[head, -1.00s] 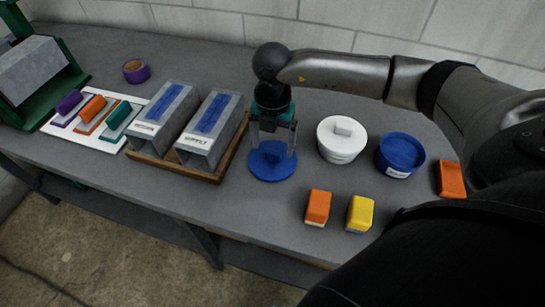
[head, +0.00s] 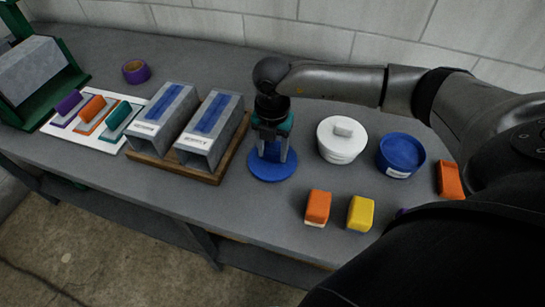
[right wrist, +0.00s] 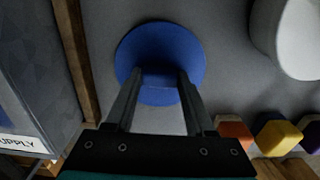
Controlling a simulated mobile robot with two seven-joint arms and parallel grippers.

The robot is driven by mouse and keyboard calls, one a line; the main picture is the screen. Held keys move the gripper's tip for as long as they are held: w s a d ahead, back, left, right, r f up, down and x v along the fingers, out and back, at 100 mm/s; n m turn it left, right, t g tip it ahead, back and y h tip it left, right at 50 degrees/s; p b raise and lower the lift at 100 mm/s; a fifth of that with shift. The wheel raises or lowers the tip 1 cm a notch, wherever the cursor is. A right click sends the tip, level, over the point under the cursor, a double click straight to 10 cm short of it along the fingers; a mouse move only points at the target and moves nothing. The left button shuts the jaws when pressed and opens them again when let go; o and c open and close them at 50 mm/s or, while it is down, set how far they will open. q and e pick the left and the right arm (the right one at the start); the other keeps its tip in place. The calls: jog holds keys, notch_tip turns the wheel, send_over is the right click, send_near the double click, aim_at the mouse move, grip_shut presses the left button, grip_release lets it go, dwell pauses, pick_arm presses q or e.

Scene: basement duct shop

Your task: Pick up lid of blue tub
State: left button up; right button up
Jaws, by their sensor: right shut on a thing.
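The blue lid (head: 272,171) is a round disc lying on the bench, between the duct pieces and the white tub. My right gripper (head: 272,158) is over it, pointing down, with its fingers shut on the lid's raised handle. In the right wrist view the lid (right wrist: 160,50) shows beyond the fingers of the gripper (right wrist: 156,76), and the handle is between the fingertips. The lid looks to be resting on the bench or very close to it. My left gripper is not in view.
A white lidded tub (head: 342,140) stands between the lid and the blue tub. Two duct pieces sit on a wooden tray (head: 211,177) just left. An orange block (head: 318,207) and a yellow block (head: 361,213) lie near the front edge. Purple tape (head: 136,72) lies at the back.

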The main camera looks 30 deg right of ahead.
jog(key=c, duration=0.4)
